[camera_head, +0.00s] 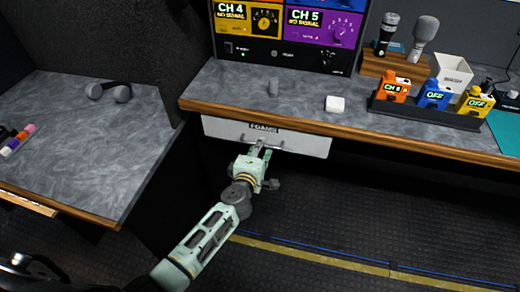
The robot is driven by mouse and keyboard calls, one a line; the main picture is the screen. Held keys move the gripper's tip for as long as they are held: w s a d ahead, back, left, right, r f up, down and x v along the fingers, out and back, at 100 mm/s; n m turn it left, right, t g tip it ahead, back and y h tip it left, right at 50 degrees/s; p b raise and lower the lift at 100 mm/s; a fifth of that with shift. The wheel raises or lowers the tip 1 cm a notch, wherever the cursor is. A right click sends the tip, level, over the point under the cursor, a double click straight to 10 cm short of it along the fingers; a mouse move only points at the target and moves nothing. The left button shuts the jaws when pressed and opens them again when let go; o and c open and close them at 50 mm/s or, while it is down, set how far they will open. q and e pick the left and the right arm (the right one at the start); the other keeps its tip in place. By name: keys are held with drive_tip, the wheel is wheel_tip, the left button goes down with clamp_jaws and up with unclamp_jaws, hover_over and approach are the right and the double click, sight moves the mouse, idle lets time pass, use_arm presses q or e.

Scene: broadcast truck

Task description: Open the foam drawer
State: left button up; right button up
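The foam drawer (309,145) is a white front under the wooden edge of the desk, with a dark label that seems to read FOAMS. It looks shut, its face close under the desk edge. A thin grey bar handle runs along the face below the label. My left gripper (262,149), pale green, is at the middle of this handle, its fingertips pointing at the drawer face. The fingers overlap the handle in the picture and hide part of it. I cannot tell whether they are closed around it. My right gripper is not in view.
A side table (90,140) with headphones (108,91) stands at left. The floor in front of the drawer is clear.

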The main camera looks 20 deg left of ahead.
use_arm(q)
drive_tip(key=shift+w, duration=0.15)
drive_tip(key=shift+c, duration=0.6)
clamp_jaws()
